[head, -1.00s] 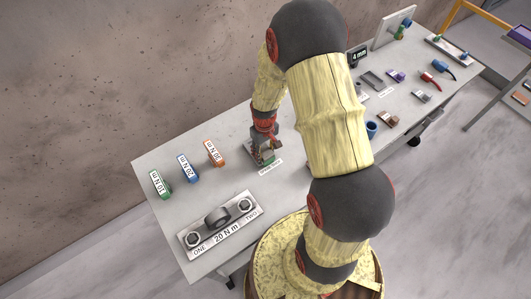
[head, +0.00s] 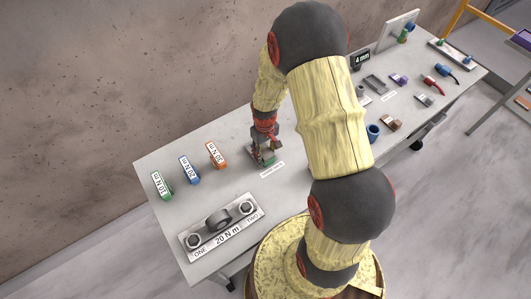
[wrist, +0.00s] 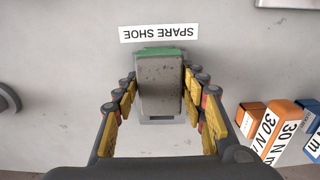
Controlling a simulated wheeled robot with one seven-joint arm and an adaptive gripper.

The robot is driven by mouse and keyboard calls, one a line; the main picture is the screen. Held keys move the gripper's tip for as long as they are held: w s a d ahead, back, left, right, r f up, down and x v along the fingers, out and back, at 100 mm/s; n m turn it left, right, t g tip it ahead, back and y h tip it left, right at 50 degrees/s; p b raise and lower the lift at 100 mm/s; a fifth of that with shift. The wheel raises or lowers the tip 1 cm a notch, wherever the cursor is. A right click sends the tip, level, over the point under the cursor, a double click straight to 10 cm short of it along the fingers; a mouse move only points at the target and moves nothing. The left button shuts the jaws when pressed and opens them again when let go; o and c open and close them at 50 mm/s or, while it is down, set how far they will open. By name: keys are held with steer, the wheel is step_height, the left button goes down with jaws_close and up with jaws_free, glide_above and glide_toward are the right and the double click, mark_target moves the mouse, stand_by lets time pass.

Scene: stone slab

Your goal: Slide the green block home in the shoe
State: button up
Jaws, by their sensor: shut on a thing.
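The green block (wrist: 158,52) shows as a green strip at the far end of a grey piece (wrist: 160,82) in the wrist view. In the head view the green block (head: 268,160) shows below my gripper (head: 263,150). My gripper (wrist: 160,100) has its fingers along both sides of the grey piece and is shut. The grey piece hides most of the green and the seat, so I cannot tell how deep the block sits in the shoe. A "SPARE SHOE" label (wrist: 159,33) lies just beyond the green end.
Green (head: 162,186), blue (head: 190,170) and orange (head: 216,155) torque blocks stand to the left. A plate with two bolts (head: 222,226) lies at the front left. Several small parts lie to the right, partly behind my arm. Bare slab surrounds the label.

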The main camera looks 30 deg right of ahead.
steer(key=shift+w+a, duration=0.1)
steer(key=shift+w, duration=1.9)
stand_by(0.3)
steer(key=o, duration=1.4)
steer(key=shift+c, duration=0.2)
steer(key=shift+o, duration=0.6)
steer(key=shift+r, duration=0.1)
step_height(320, 180, up, 12)
